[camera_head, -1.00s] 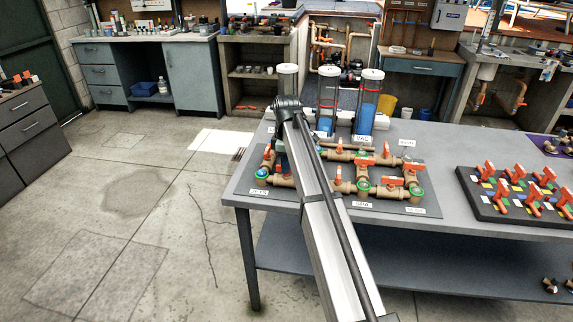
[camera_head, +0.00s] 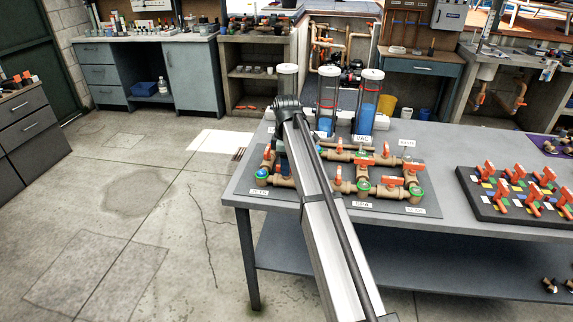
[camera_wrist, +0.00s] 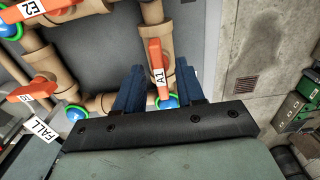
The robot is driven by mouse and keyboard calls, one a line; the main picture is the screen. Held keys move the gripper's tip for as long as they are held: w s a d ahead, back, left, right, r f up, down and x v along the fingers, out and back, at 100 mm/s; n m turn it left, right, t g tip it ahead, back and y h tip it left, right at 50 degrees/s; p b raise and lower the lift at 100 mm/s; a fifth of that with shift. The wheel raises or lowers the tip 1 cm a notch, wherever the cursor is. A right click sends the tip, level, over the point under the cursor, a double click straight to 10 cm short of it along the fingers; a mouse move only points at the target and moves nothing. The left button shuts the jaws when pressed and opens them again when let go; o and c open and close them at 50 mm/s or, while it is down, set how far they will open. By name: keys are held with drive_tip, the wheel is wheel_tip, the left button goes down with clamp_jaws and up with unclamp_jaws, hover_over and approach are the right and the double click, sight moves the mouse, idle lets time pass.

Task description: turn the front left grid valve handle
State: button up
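The orange valve handle marked A1 (camera_wrist: 158,68) shows in the wrist view, on a brass pipe with a green-rimmed blue end cap (camera_wrist: 166,101). My gripper (camera_wrist: 161,84) has one blue finger on each side of this handle. The fingers stand apart, with a visible gap on the handle's right; whether the left finger touches it I cannot tell. In the head view the pipe grid (camera_head: 345,187) lies on a dark board on the table, and my arm crosses in front of its left part, hiding most of my gripper and the handle.
Other orange handles, such as E2 (camera_wrist: 32,8), sit close by on the grid. Clear tubes with blue liquid (camera_head: 366,105) stand behind it. A dark block with several orange handles (camera_head: 510,200) lies to the right on the table (camera_head: 290,219). The floor at left is clear.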

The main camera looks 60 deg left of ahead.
drive_tip(key=shift+r, duration=0.1)
wheel_tip(320, 180, up, 14)
drive_tip(key=shift+f, duration=0.2)
idle(0.4)
idle(0.4)
